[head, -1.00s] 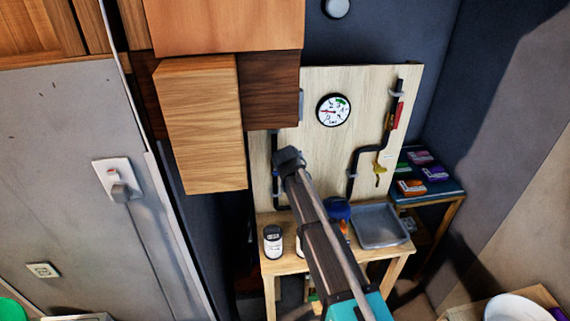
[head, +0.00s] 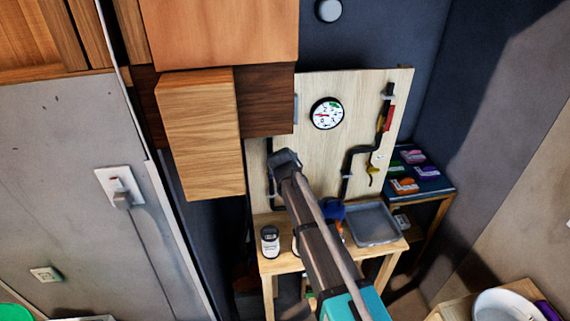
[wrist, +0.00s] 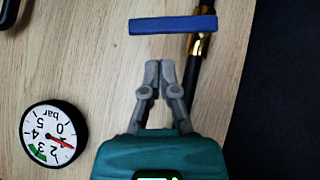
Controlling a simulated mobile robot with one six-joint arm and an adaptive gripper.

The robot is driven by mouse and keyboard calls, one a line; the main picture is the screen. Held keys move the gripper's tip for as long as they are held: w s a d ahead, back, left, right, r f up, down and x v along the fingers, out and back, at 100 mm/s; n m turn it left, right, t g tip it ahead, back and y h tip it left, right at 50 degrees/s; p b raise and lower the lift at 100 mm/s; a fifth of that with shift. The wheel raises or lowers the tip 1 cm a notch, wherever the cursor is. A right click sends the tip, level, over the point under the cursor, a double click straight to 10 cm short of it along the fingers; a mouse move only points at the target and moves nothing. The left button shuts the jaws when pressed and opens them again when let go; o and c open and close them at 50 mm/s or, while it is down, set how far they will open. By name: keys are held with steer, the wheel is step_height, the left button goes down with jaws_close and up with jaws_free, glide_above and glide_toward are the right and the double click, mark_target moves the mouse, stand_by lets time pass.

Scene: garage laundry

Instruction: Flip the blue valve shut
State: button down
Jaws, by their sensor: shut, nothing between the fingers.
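In the wrist view the blue valve handle (wrist: 172,25) is a flat bar lying crosswise to a dark pipe (wrist: 193,80). Its right part overlaps the pipe by a brass fitting (wrist: 200,45). My gripper (wrist: 160,66) is shut and empty, its fingertips pointing at the handle's long edge. A small gap shows between tips and bar in the picture; depth is hard to tell. In the head view I cannot make out the blue handle, and my arm hides the gripper.
A pressure gauge (head: 327,113) is on the wooden board (head: 350,88); it also shows in the wrist view (wrist: 50,134). Below, a bench holds a grey tray (head: 370,223) and a white jar (head: 270,240). Cabinets (head: 200,135) hang left.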

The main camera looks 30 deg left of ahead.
steer(key=shift+p+v, duration=1.3)
steer(key=shift+v, duration=1.1)
steer(key=w+d+f+m+g+h+b, duration=0.1)
steer(key=d+f+m, duration=0.15)
steer(key=d, duration=0.85)
steer(key=w+d+f+m+g+h+b, duration=0.1)
steer(key=d+f+h+b, duration=0.15)
steer(key=d, duration=0.95)
steer(key=w+d+f+m+g+h+b, duration=0.1)
steer(key=d+f+m, duration=0.15)
steer(key=d, duration=0.85)
steer(key=s+d+f+m+g+b, duration=0.1)
steer(key=s+d, duration=0.3)
steer(key=d, duration=0.4)
steer(key=s+d+f+m+g+b, duration=0.1)
steer(key=s+d+f+g, duration=0.1)
steer(key=s+d, duration=0.3)
steer(key=s+d+f+m+g+b, duration=0.1)
steer(key=s+d+f+g, duration=0.1)
steer(key=d, duration=1)
steer(key=s+f, duration=0.1)
steer(key=s, duration=0.1)
steer(key=shift+s+f, duration=0.15)
steer(key=shift+s, duration=0.1)
steer(key=shift+d, duration=0.1)
